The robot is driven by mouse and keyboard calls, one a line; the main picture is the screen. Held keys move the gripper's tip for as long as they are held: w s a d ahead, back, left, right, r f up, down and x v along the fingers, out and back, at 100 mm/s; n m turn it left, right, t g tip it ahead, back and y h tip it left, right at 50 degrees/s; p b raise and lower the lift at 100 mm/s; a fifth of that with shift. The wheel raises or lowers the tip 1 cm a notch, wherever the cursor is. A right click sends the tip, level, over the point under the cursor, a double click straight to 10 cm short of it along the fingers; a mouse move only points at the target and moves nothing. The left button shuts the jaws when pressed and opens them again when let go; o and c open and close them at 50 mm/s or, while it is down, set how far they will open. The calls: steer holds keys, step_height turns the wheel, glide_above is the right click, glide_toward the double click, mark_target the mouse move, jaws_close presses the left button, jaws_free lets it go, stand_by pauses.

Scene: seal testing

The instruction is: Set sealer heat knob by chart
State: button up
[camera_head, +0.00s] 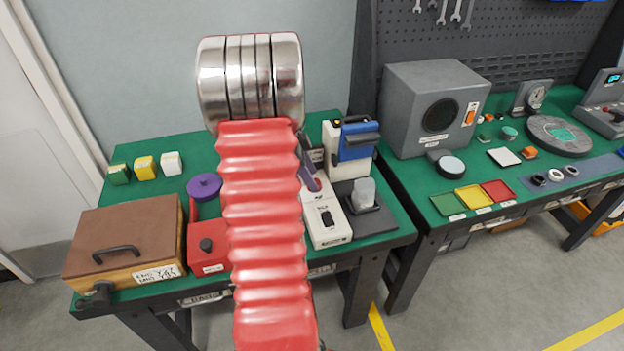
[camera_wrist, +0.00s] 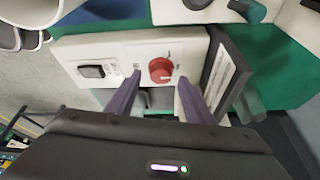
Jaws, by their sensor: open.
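The sealer is a white box (camera_head: 328,226) on the left green bench, partly hidden behind my red-sleeved arm. Its red round knob (camera_wrist: 161,70) shows in the wrist view, with a pale pointer mark and small print around it, too small to read. A black rocker switch (camera_wrist: 92,71) sits left of the knob on the same panel. My gripper (camera_wrist: 159,78) is open, its two purple fingertips on either side of the knob; I cannot tell whether they touch it. In the head view, one finger shows above the sealer. A printed card (camera_wrist: 222,82), possibly the chart, stands right of the panel; its text is unreadable.
A blue-and-white device (camera_head: 352,145) stands behind the sealer, and a clear block on a dark base (camera_head: 366,205) stands right of it. A brown-lidded box (camera_head: 125,238), a red box (camera_head: 207,250) and a purple disc (camera_head: 204,186) lie left of my arm.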

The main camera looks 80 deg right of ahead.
steer(key=shift+x, duration=0.85)
steer(key=c, duration=0.9)
steer(key=shift+a, duration=0.1)
steer(key=shift+c, duration=0.7)
steer(key=shift+n, duration=0.3)
steer(key=n+h, duration=0.1)
steer(key=n, duration=0.1)
steer(key=n+t, duration=0.1)
steer(key=n, duration=0.2)
steer(key=shift+s+a+n+t+h, duration=0.1)
steer(key=shift+s+n+t+h, duration=0.1)
steer(key=shift+n+t+h, duration=0.15)
steer(key=shift+s+a+n+t+h, duration=0.15)
steer(key=shift+n+t, duration=0.35)
steer(key=shift+n, duration=0.8)
steer(key=shift+s+n+t+h, duration=0.15)
steer(key=shift+n+t, duration=0.3)
steer(key=shift+n, duration=0.8)
steer(key=shift+f+n, duration=0.1)
steer(key=shift+n, duration=0.3)
